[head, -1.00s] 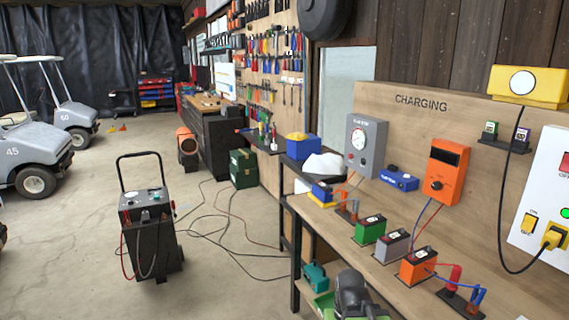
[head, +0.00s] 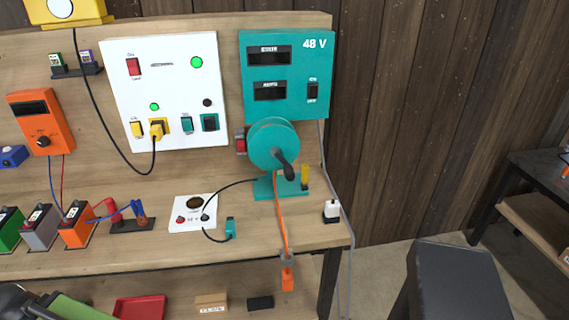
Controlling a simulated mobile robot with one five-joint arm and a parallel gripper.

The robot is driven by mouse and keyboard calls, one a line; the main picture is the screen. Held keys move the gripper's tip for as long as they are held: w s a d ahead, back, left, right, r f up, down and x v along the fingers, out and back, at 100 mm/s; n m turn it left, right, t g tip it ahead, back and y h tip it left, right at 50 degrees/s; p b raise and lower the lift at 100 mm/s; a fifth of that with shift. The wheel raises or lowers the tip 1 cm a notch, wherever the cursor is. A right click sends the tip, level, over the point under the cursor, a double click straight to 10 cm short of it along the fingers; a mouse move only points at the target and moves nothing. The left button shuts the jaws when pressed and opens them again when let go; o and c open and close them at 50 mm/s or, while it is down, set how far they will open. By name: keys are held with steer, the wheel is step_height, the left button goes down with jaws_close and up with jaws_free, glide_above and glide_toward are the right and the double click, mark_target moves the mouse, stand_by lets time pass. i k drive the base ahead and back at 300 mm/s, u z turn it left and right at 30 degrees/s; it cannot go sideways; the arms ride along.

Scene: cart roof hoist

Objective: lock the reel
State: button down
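The reel (head: 273,143) is a teal drum on a teal stand (head: 266,187) at the right end of the workbench. A dark crank handle (head: 287,167) sticks out from its face. An orange cable (head: 281,225) runs down from it, over the bench's front edge, to an orange connector (head: 287,279) hanging below. A small upright yellow piece (head: 305,176) stands at the right of the stand; I cannot tell for certain whether it is the lock.
Behind the reel is a teal 48 V panel (head: 286,100), with a white switch panel (head: 170,95) to its left. A white socket box (head: 192,222) and white plug (head: 332,210) are on the bench (head: 110,260). A dark block-like object (head: 462,285) stands at lower right, with some open floor beside it.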

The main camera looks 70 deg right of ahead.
mark_target(305, 169)
steer(key=u, duration=0.05)
steer(key=k, duration=1.8)
steer(key=z, duration=3.65)
steer(key=k, duration=1.55)
steer(key=u, duration=1.4)
steer(key=i, duration=1)
